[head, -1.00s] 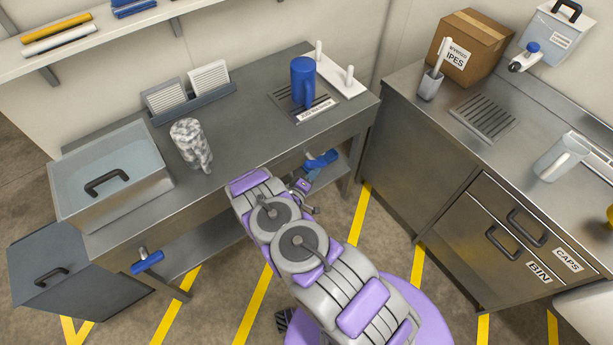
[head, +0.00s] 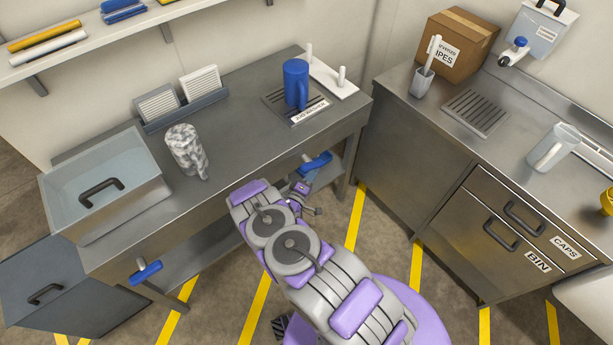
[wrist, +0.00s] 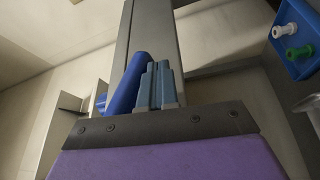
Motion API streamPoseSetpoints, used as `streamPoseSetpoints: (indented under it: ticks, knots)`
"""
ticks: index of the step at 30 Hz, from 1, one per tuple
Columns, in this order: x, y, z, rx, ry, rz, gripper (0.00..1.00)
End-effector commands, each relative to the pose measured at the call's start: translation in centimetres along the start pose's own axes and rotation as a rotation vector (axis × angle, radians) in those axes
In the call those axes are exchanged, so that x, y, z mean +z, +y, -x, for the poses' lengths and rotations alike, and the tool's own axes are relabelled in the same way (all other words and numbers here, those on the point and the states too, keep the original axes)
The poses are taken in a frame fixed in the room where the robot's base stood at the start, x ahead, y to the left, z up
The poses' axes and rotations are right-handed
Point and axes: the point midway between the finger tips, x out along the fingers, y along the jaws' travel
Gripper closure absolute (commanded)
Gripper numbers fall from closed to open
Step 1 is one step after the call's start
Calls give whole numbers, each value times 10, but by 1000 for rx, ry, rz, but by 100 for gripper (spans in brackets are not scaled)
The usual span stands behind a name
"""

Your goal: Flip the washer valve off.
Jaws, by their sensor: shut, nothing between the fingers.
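The blue washer valve handle (head: 315,163) is on the front edge of the steel table, below the jug washer label (head: 310,111). It lies roughly sideways in the head view, right end higher. My gripper (head: 304,182) is just below and in front of it, partly hidden by my arm. In the wrist view, the blue handle (wrist: 128,82) is close to the left of my shut, empty fingers (wrist: 156,82), which overlap part of it. I cannot tell whether they touch.
A second blue valve handle (head: 145,271) is on the table front at left, below the water basin (head: 110,215). A blue jug (head: 296,84) and a marbled jug (head: 186,150) stand on the table. The wrist view shows a blue tray (wrist: 309,66) at right.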

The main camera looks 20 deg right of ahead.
Motion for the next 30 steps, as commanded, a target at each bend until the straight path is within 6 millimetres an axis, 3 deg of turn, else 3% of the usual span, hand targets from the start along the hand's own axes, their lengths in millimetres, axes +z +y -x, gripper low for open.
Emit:
streamPoseSetpoints:
  ticks: [30]
  knots:
    - [3,1,-4,48,10,22,100]
